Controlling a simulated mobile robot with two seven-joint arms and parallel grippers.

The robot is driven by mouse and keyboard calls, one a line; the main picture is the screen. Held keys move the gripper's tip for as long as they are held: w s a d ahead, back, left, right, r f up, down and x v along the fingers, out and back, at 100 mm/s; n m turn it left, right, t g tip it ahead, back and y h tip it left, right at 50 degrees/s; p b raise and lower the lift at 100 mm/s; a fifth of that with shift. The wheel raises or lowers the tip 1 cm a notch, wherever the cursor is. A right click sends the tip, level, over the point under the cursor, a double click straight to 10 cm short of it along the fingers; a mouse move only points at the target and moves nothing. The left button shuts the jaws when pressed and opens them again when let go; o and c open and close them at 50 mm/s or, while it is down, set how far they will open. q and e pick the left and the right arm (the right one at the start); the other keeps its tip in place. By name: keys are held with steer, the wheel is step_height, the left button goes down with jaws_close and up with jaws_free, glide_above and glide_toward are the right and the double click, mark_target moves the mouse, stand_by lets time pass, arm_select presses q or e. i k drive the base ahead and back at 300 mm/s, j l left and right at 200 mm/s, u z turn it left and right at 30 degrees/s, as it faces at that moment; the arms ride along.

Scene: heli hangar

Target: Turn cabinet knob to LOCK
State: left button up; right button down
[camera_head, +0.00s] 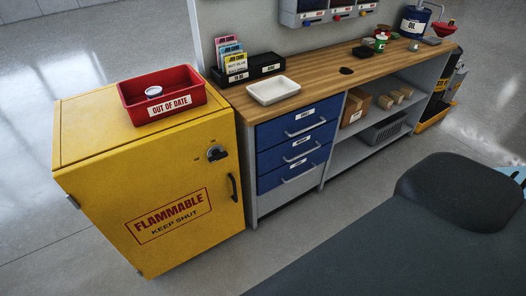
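The yellow flammable cabinet (165,185) stands at the left, with its door shut. Its dark round knob (217,153) sits near the top right of the door, above a black handle (232,187). Small marks show beside the knob, too small to read, so I cannot tell which setting it points to. Neither of my grippers is in view, and nothing touches the knob.
A red "OUT OF DATE" bin (162,96) sits on the cabinet. A wooden-topped workbench (325,72) with blue drawers (297,147) stands right of it, bearing a white tray (273,90). A large dark grey surface (400,245) fills the lower right. Floor shows before the cabinet.

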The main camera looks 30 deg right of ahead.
mark_target(217, 156)
steer(key=z, duration=0.6)
steer(key=i+l+z, duration=0.2)
steer(key=l, duration=0.3)
steer(key=i+l+z, duration=0.2)
steer(key=i+l, duration=0.2)
steer(key=l, duration=0.1)
